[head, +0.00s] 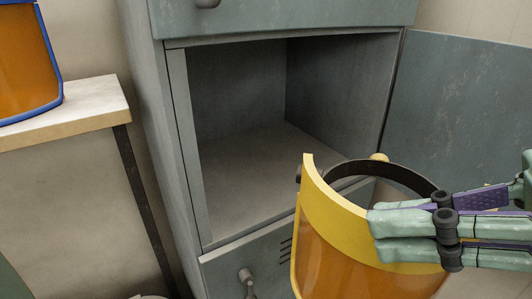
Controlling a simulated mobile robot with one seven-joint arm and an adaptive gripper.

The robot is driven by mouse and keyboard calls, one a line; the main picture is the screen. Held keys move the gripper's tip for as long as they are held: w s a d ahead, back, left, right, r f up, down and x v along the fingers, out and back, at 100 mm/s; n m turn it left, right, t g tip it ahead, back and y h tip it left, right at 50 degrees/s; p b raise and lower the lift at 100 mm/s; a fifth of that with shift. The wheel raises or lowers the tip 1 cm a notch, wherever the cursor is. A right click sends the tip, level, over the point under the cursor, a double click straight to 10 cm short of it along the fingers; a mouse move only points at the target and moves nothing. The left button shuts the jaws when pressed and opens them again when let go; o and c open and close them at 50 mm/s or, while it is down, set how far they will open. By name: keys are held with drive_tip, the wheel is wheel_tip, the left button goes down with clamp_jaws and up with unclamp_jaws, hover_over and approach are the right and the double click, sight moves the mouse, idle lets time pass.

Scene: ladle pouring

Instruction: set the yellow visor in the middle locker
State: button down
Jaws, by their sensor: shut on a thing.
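The yellow visor (336,213) has a yellow brow band, an orange see-through shield and a dark head strap. It is in the lower right of the head view, in front of the open locker. My gripper (385,232) comes in from the right and is shut on the right side of the visor's yellow band. The visor is held up, roughly upright. The middle locker (245,180) is a grey metal compartment, open, and the part of it that shows is empty. The visor hides the compartment's lower right front edge.
The open locker door (460,110) stands out to the right. A shut door with a handle (235,268) is below and another shut door (285,14) above. At the left, a blue-rimmed orange visor (22,65) stands on a shelf (75,112).

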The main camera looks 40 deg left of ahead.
drive_tip(key=shift+s+r+n+g, duration=0.1)
drive_tip(key=shift+s+n+g, duration=0.3)
drive_tip(key=shift+n+g, duration=0.15)
drive_tip(key=w+a, duration=0.4)
drive_tip(key=a, duration=0.5)
drive_tip(key=w+a, duration=0.4)
drive_tip(key=a, duration=0.6)
drive_tip(key=w+a, duration=0.4)
drive_tip(key=a, duration=0.5)
drive_tip(key=shift+a+f, duration=0.2)
drive_tip(key=c, duration=1.7)
unclamp_jaws()
drive_tip(key=shift+s+f, duration=0.1)
drive_tip(key=shift+o, duration=0.2)
drive_tip(key=b+v, duration=0.2)
drive_tip(key=v, duration=1)
drive_tip(key=shift+r, duration=0.25)
